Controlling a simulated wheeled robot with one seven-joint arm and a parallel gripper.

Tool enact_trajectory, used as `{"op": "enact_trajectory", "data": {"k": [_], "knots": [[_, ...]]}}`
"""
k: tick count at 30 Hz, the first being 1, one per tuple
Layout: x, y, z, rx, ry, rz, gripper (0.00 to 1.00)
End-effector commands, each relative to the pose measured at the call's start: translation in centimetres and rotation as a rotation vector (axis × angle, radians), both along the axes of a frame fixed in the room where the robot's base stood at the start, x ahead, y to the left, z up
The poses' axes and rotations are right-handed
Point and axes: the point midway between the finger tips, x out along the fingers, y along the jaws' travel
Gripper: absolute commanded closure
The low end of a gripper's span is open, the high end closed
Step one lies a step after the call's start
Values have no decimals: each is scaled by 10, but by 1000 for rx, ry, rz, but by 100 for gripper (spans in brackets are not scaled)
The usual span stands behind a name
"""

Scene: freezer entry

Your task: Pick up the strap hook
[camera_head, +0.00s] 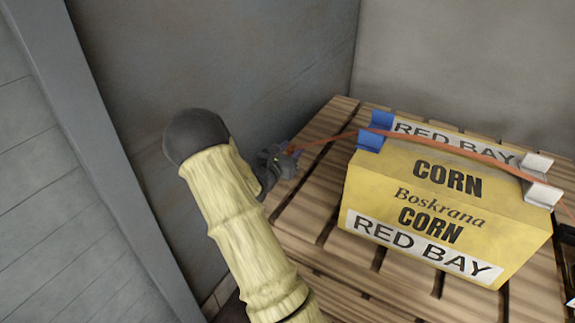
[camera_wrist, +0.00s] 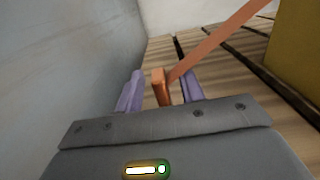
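The strap hook (camera_wrist: 160,88) is a small orange-brown piece at the end of an orange strap (camera_wrist: 215,45). In the wrist view it stands between the two purple-grey fingers of my gripper (camera_wrist: 160,92), with a narrow gap visible on each side. The fingers look open around it, not closed on it. In the head view my gripper (camera_head: 287,162) is at the left edge of the pallet, close to the wall. The strap (camera_head: 335,136) runs from it to the box; the hook itself is mostly hidden there.
A yellow corn box (camera_head: 445,200) sits on a wooden pallet (camera_head: 322,222). The strap crosses its top over a blue corner guard (camera_head: 372,137) and a white one (camera_head: 541,194). A grey wall (camera_head: 250,60) stands close behind and left of my gripper.

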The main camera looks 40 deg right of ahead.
Motion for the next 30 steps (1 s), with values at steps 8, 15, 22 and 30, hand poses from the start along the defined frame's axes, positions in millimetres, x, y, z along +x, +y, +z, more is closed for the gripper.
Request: {"op": "enact_trajectory", "data": {"k": [8, 15, 22, 30], "knots": [[7, -19, 0, 0, 1, 0, 62], [6, -20, 0, 0, 0, -3, 62], [6, -19, 0, 0, 0, -3, 68], [7, -19, 0, 1, 0, -2, 100]]}}
